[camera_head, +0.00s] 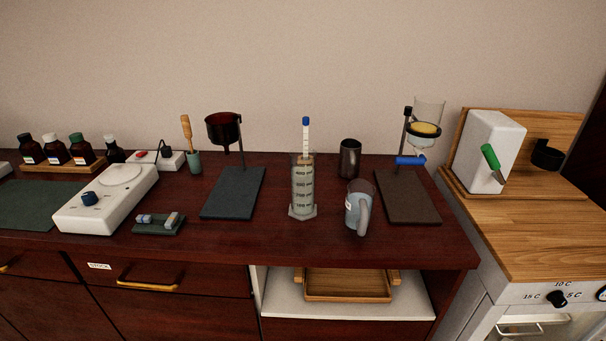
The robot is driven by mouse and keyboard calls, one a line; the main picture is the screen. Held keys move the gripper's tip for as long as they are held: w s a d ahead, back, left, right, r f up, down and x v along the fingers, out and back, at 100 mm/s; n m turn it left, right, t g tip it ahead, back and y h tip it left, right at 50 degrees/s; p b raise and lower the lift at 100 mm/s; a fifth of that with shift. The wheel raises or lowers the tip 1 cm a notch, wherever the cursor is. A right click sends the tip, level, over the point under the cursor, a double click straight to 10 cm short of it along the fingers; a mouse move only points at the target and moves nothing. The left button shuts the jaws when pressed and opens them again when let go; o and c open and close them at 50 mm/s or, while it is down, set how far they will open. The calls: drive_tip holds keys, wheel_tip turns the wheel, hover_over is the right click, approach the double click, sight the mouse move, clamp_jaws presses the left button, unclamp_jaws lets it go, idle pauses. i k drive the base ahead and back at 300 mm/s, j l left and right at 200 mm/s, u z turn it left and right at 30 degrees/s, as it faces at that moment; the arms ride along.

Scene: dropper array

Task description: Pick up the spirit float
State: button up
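What looks like the spirit float (306,138) is a slim white stem with dark marks and a blue tip. It stands upright in a clear graduated cylinder (303,190) on the dark red bench, and its stem sticks up above the rim. The cylinder holds pale liquid, and the lower part of the float is hard to make out inside it. My gripper is not in view.
A glass mug (354,209) stands right of the cylinder, with a dark metal cup (349,158) behind it. Stands with a dark funnel (223,128) and a glass funnel (428,118) flank them. A white hotplate-like device (105,200) is left. Bench front is clear.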

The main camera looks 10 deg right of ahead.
sight(306, 119)
drive_tip(key=i+j+z, duration=0.4)
drive_tip(key=j, duration=0.2)
drive_tip(key=j+z, duration=0.2)
drive_tip(key=i+j+z, duration=0.25)
drive_tip(key=j, duration=0.25)
drive_tip(key=j+z, duration=0.2)
drive_tip(key=j, duration=0.15)
